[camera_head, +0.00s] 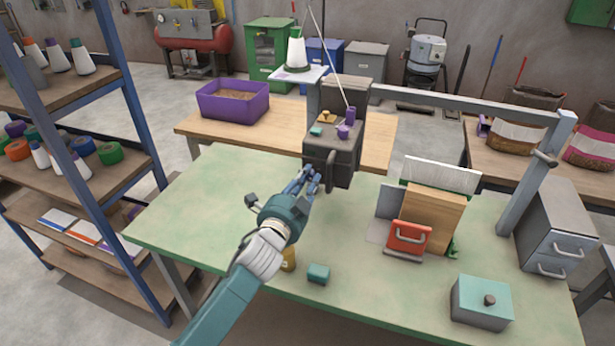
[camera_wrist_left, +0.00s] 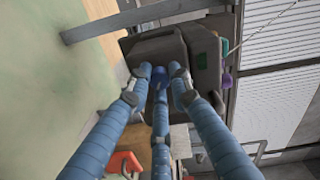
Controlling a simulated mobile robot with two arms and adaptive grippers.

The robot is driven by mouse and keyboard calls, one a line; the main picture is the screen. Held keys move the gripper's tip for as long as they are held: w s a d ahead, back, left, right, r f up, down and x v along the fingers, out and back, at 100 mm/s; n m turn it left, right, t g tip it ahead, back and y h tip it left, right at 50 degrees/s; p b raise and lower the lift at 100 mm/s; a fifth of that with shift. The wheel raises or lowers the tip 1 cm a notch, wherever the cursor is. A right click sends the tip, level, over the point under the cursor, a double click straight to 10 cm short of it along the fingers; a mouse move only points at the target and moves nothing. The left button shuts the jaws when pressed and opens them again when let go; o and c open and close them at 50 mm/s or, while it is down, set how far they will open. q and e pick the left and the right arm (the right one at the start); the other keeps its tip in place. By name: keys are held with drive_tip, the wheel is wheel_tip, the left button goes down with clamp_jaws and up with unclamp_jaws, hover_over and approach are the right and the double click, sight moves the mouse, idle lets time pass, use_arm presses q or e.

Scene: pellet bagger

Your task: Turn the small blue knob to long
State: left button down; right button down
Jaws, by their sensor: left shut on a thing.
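The dark grey machine head (camera_head: 347,163) stands at the back edge of the green table, with a grey handle on its front. My left gripper (camera_head: 311,176) reaches its lower front left. In the left wrist view, the small blue knob (camera_wrist_left: 159,76) sits on the face of the machine head (camera_wrist_left: 165,48). My left gripper (camera_wrist_left: 159,88) has its three blue fingers closed around that knob. The fingers hide part of the knob, and no long or short marking is legible. In the head view the fingers cover the knob. My right gripper is not in view.
Purple and teal parts (camera_head: 343,131) sit on top of the machine. A grey frame (camera_head: 535,180) stands at right. The table's left part is clear.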

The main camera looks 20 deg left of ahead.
use_arm(q)
drive_tip(key=shift+f+m, duration=0.15)
drive_tip(key=shift+m, duration=0.25)
drive_tip(key=c, duration=1.6)
unclamp_jaws()
drive_tip(key=shift+s, duration=0.25)
drive_tip(key=s, duration=1.1)
drive_tip(key=shift+s+a+r, duration=0.25)
drive_tip(key=shift+a, duration=0.1)
drive_tip(key=shift+f, duration=0.1)
